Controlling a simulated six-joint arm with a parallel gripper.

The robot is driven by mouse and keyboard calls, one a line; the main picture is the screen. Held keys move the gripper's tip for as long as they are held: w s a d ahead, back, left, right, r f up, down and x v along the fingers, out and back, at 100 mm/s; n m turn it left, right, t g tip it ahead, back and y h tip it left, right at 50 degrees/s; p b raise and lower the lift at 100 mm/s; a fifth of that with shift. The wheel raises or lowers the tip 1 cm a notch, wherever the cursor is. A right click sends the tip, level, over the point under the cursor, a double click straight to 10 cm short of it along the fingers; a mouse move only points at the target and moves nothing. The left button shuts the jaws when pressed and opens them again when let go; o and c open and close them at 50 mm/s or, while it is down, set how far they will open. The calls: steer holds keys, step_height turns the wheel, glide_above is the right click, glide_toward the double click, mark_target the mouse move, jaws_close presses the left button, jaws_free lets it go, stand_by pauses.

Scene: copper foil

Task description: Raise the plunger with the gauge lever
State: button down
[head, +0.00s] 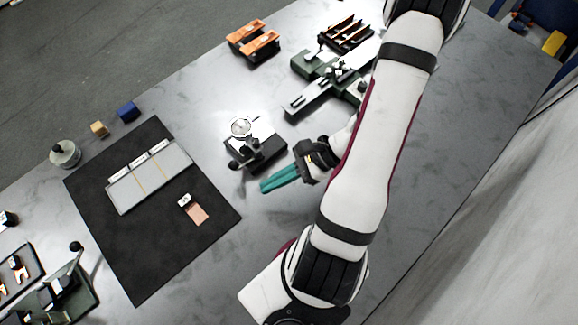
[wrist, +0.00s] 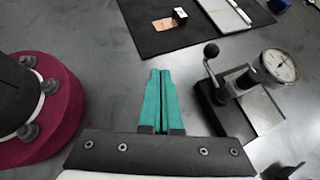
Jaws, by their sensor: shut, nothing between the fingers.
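The gauge (head: 243,127) has a round white dial on a dark base block (head: 265,152). It stands on the table right of the black mat. In the wrist view the dial (wrist: 279,66) faces up at the right. The gauge lever (wrist: 209,60) has a black ball knob and rises from the left side of the gauge stand, left of the dial. The plunger is too small to make out. My gripper (head: 265,187) has teal fingers, which are shut and empty, in front of the gauge base. In the wrist view the fingertips (wrist: 160,72) are left of the lever, apart from it.
A black mat (head: 130,270) holds a pale tray (head: 120,199) and a copper foil piece (head: 198,215) with a small white-topped block. A green-based device (head: 305,68) and orange blocks (head: 247,32) stand behind. Bare table lies around my gripper.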

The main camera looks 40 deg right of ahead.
steer(key=s+r, duration=0.1)
steer(key=s+d+r, duration=0.1)
steer(key=s, duration=0.1)
steer(key=s+r, duration=0.1)
steer(key=shift+s+d+r, duration=0.15)
steer(key=shift+s+d, duration=0.05)
steer(key=shift+d, duration=0.05)
